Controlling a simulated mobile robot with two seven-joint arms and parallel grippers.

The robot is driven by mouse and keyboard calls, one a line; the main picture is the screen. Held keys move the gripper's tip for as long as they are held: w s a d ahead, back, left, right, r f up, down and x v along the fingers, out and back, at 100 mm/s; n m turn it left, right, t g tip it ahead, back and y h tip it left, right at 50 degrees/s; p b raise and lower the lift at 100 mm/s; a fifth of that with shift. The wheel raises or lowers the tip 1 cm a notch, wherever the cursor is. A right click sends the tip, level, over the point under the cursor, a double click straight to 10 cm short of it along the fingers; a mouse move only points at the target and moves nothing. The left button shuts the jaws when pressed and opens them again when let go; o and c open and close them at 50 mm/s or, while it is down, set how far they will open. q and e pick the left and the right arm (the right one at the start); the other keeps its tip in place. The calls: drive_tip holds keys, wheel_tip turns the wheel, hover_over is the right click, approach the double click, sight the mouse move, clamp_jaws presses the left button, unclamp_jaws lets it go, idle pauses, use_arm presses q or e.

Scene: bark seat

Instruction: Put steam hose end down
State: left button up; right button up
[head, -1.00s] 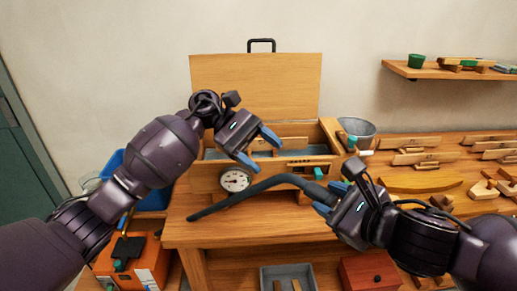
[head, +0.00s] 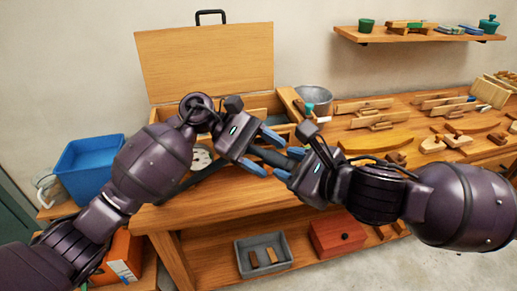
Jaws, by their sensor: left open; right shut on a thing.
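The dark steam hose (head: 184,184) runs from my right gripper (head: 288,165) leftward and down behind my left arm, across the front of the wooden box (head: 287,103). My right gripper is shut on the hose near its right end, in front of the box. My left gripper (head: 267,152) is open, its blue fingers close beside the hose and the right gripper; I cannot tell whether they touch the hose. The box's lid (head: 205,62) stands open. The round dial gauge (head: 202,157) on its front is partly hidden by my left arm.
The wooden bench (head: 225,205) has free room in front of the box. A metal bucket (head: 313,100) and several wooden tools (head: 375,121) are to the right. A grey tray (head: 263,255) and a red box (head: 336,237) sit below. A blue bin (head: 90,168) is at left.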

drive_tip(key=shift+r, duration=0.2)
use_arm(q)
drive_tip(key=c, duration=0.9)
drive_tip(key=shift+c, duration=1)
use_arm(e)
drive_tip(key=o, duration=0.8)
drive_tip(key=shift+c, duration=0.2)
use_arm(q)
drive_tip(key=shift+d+r, duration=0.15)
use_arm(e)
drive_tip(key=o, duration=0.4)
drive_tip(key=shift+f, duration=0.1)
use_arm(q)
drive_tip(key=shift+s, duration=0.1)
